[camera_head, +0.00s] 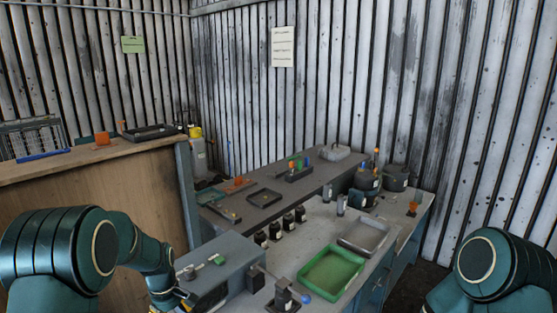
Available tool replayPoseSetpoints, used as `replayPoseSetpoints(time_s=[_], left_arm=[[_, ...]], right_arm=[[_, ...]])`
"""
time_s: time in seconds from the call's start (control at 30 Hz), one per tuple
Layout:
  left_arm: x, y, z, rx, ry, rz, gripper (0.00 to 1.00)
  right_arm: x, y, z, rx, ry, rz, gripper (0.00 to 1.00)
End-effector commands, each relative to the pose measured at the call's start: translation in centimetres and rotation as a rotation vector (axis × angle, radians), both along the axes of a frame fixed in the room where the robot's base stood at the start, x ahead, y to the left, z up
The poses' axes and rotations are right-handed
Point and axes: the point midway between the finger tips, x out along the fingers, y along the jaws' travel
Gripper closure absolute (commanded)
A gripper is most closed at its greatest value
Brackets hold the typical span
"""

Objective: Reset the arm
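My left arm (95,258) comes in at the lower left and bends down at the bottom edge, beside the grey housing block on the bench. My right arm (490,268) shows only as a rounded teal joint at the lower right corner. Its gripper is also outside the frame. Nothing held by either gripper can be seen.
A bench holds a green tray (332,273), a grey tray (364,237), several dark bottles (275,231) and a grey block (220,268). A wooden counter (98,200) stands left. Dark pots (396,177) stand at the back right. Open floor (418,287) shows right of the bench.

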Motion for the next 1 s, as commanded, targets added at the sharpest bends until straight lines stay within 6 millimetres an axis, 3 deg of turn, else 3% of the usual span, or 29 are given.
replayPoseSetpoints(time_s=[0.03,0.2,0.3,0.4,0.6,0.83,1.0], left_arm=[[-1.6,-0.5,-2.9,-0.016,0.016,-0.045,0.37],[-7.9,-3.3,-11.6,-0.087,0.014,-0.249,0.37],[-12.4,-5.7,-15.5,-0.138,-0.004,-0.373,0.37],[-16.4,-7.9,-17.8,-0.184,-0.03,-0.471,0.37],[-22.5,-11.6,-19.5,-0.253,-0.088,-0.612,0.37],[-27.7,-15.0,-19.2,-0.314,-0.162,-0.73,0.37],[-25.2,-15.2,-21.0,-0.277,-0.209,-0.762,0.37]], right_arm=[[0.1,0.0,-0.1,0.0,-0.001,0.0,0.53],[0.0,0.0,0.0,0.0,0.0,0.0,0.53],[0.0,0.0,0.0,0.0,0.0,0.0,0.53],[0.0,0.0,0.0,0.0,0.0,0.0,0.53],[0.0,0.0,0.0,0.0,0.0,0.0,0.53],[0.0,0.0,-0.1,0.0,0.0,0.0,0.53],[-0.1,0.2,-3.3,-0.003,0.005,0.003,0.53]])
